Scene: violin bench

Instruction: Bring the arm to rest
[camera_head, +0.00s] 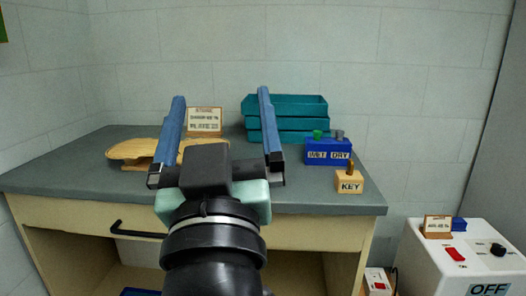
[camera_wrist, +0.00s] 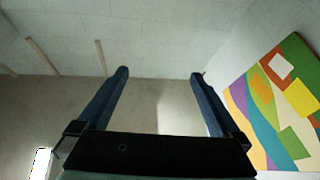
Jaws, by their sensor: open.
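My gripper (camera_head: 219,98) stands raised in front of the bench in the head view, with its two blue fingers spread wide and nothing between them. In the wrist view my gripper (camera_wrist: 160,75) is also open and empty, pointing at bare wall and ceiling. The grey bench top (camera_head: 75,167) lies behind the gripper in the head view. The gripper and my arm hide part of the bench's middle.
A wooden violin-shaped piece (camera_head: 130,149), a sign card (camera_head: 204,120), teal stacked trays (camera_head: 290,123), a blue WET/DRY holder (camera_head: 327,152) and a KEY block (camera_head: 349,182) stand on the bench. A white box marked OFF (camera_head: 455,275) stands at right. A colourful picture (camera_wrist: 275,105) hangs on the wall.

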